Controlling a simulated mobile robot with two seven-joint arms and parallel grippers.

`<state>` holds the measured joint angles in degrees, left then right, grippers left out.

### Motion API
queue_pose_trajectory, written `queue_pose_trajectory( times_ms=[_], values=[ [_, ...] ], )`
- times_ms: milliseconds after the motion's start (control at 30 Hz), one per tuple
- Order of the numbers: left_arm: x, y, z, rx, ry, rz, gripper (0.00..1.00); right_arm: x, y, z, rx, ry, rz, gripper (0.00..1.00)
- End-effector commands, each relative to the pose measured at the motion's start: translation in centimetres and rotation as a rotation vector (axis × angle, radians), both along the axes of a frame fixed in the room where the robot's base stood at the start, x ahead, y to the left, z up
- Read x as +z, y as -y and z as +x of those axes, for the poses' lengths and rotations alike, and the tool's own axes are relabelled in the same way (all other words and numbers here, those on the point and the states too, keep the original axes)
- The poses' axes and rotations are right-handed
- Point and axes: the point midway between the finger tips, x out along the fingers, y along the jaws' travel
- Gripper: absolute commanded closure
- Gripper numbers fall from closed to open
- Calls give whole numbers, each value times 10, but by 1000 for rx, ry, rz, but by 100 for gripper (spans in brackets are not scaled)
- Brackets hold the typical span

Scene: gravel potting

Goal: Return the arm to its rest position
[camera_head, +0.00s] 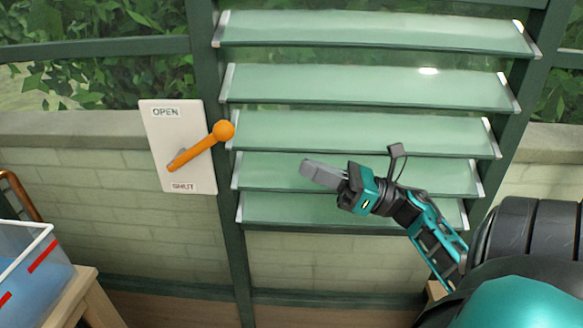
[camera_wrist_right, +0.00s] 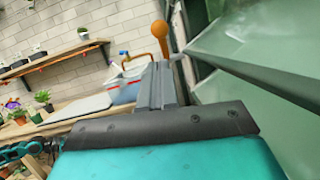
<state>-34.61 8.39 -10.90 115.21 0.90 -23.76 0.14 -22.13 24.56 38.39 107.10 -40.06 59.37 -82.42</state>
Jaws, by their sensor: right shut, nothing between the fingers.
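My right arm comes in from the lower right of the head view. Its gripper (camera_head: 312,172) is shut and empty, in front of the lower glass slats and to the right of the orange lever, apart from it. The shut fingers also show in the right wrist view (camera_wrist_right: 158,75). The orange lever (camera_head: 197,148) is on a white plate (camera_head: 158,118) marked OPEN at the top and SHUT at the bottom. Its ball end points up and to the right. The lever also shows in the wrist view (camera_wrist_right: 161,35).
The louvre slats (camera_head: 370,85) stand tilted in a green frame close behind my right gripper. At the lower left, a clear bin (camera_head: 40,250) with red marks stands on a wooden bench (camera_head: 75,295). The wrist view shows a shelf (camera_wrist_right: 55,60) and potted plants (camera_wrist_right: 43,97).

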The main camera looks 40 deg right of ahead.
Motion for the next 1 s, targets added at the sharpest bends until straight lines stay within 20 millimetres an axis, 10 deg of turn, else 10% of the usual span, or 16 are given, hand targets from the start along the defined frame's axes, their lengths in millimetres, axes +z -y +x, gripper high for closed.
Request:
queue_pose_trajectory(
  times_ms=[767,1000],
  values=[
    [-1,0,-2,-2,-3,0,57,-2,3,-5,0,-8,17,100],
    [12,-1,-2,-1,3,5,57,-28,-11,17,-1,-277,556,100]
  ],
)
